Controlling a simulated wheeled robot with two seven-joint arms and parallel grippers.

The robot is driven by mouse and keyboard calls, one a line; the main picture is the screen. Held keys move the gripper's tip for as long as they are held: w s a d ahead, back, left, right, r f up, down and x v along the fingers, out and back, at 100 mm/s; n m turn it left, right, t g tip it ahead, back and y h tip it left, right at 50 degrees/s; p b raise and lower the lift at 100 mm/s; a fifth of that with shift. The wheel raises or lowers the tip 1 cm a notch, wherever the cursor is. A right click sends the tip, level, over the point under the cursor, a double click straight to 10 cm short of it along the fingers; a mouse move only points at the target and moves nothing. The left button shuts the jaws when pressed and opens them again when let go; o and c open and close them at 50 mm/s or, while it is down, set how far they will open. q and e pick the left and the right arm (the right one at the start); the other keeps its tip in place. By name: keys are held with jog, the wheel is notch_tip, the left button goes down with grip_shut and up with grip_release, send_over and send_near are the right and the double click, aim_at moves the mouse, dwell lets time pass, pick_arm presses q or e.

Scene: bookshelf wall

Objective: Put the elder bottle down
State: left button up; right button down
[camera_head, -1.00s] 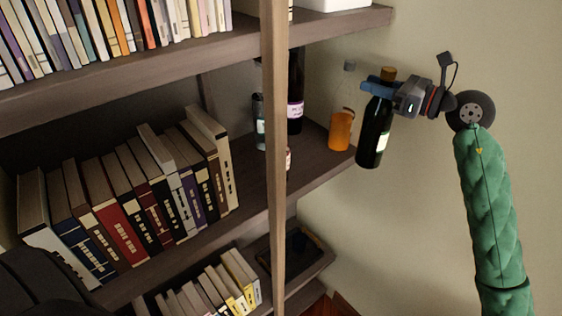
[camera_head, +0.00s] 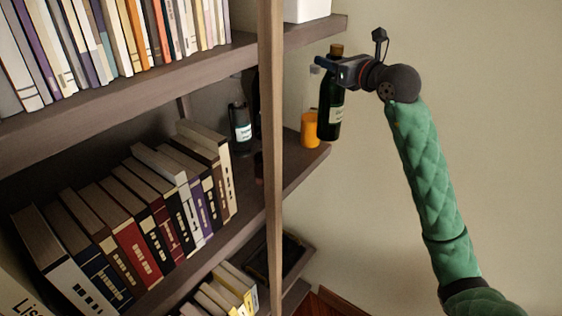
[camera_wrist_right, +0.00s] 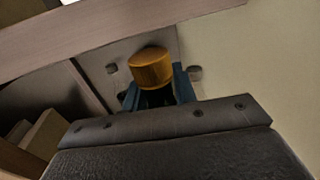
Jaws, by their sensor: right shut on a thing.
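The elder bottle (camera_head: 330,108) is dark green glass with a cork-brown cap and a pale label. My right gripper (camera_head: 327,66) is shut on its neck and holds it nearly upright, at the right end of the middle shelf (camera_head: 300,170). In the head view the bottle overlaps an orange jar (camera_head: 309,128); I cannot tell whether its base touches the shelf. In the right wrist view the brown cap (camera_wrist_right: 152,68) shows between the blue fingers, with the bottle's body mostly hidden below. My left gripper is not in view.
A wooden upright (camera_head: 271,150) stands in front of the shelf. Behind it are a clear bottle with a white label (camera_head: 240,130) and a dark bottle, partly hidden. Leaning books (camera_head: 140,215) fill the left. An upper shelf (camera_head: 318,30) hangs close above my gripper.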

jog(key=shift+a, duration=0.1)
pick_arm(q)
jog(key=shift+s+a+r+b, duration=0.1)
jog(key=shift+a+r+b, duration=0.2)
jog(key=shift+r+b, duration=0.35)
pick_arm(e)
jog(key=w+a+f, duration=0.3)
jog(key=a+f, duration=0.7)
jog(key=f, duration=0.1)
jog(key=shift+w+a, duration=0.35)
jog(key=shift+w, duration=0.05)
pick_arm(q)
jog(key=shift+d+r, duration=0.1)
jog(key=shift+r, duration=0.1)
pick_arm(e)
jog(key=c, duration=1.2)
grip_release()
jog(key=shift+f, duration=0.1)
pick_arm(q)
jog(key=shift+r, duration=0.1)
pick_arm(e)
jog(key=shift+o, duration=0.4)
